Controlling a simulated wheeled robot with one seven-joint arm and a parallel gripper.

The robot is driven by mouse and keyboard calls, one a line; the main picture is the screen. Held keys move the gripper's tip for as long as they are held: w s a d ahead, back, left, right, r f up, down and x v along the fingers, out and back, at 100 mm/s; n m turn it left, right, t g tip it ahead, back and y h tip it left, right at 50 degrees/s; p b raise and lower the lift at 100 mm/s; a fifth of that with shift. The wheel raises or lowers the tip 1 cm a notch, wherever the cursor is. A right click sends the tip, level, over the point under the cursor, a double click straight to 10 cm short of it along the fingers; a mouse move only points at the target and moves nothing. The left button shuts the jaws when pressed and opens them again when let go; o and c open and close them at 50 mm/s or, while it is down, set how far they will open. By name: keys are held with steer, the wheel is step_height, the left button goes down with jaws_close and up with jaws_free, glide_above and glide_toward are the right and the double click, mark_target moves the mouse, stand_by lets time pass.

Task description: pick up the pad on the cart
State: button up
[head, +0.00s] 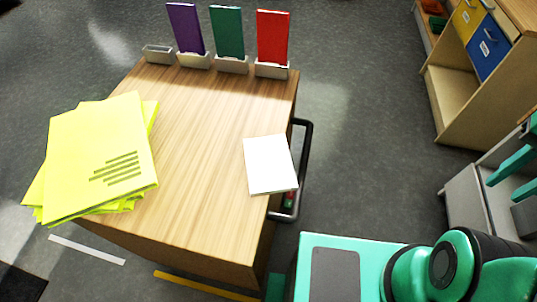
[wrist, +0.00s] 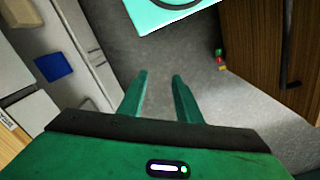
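The white pad (head: 269,164) lies flat on the wooden cart top (head: 200,130), near its right edge beside the black handle. In the wrist view my gripper (wrist: 160,78) has two green fingers standing apart with nothing between them. It points at the grey floor, away from the pad. The pad does not show in the wrist view. The cart's wooden side (wrist: 262,45) shows there at the upper right. In the head view my teal arm is at the lower right, apart from the pad, and the fingertips are not clearly seen.
A stack of yellow folders (head: 100,155) covers the cart's left side. Purple (head: 185,28), green (head: 227,33) and red (head: 273,36) boards stand in grey holders along the far edge. A black handle (head: 304,165) juts from the right side. A cabinet (head: 450,95) stands at the upper right.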

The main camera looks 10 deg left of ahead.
steer(key=shift+o, duration=0.9)
steer(key=o, duration=0.5)
steer(key=shift+s+a+r, duration=0.1)
steer(key=shift+s+r, duration=0.1)
steer(key=shift+s, duration=0.05)
steer(key=o, duration=1.1)
steer(key=shift+n, duration=0.8)
steer(key=w+a, duration=0.2)
steer(key=w, duration=0.1)
steer(key=w+a+r, duration=0.1)
steer(key=w, duration=0.1)
steer(key=w+a+n, duration=0.2)
steer(key=w+a, duration=0.3)
steer(key=a, duration=0.1)
steer(key=n, duration=0.6)
glide_toward(269, 161)
steer(key=shift+s+a+f, duration=0.15)
steer(key=shift+f, duration=0.4)
steer(key=shift+s+a+f, duration=0.15)
steer(key=shift+f, duration=0.45)
steer(key=shift+w+d+f, duration=0.1)
steer(key=shift+w+f, duration=0.05)
steer(key=shift+f, duration=1.25)
steer(key=shift+w+d+f, duration=0.1)
steer(key=shift+f, duration=1.35)
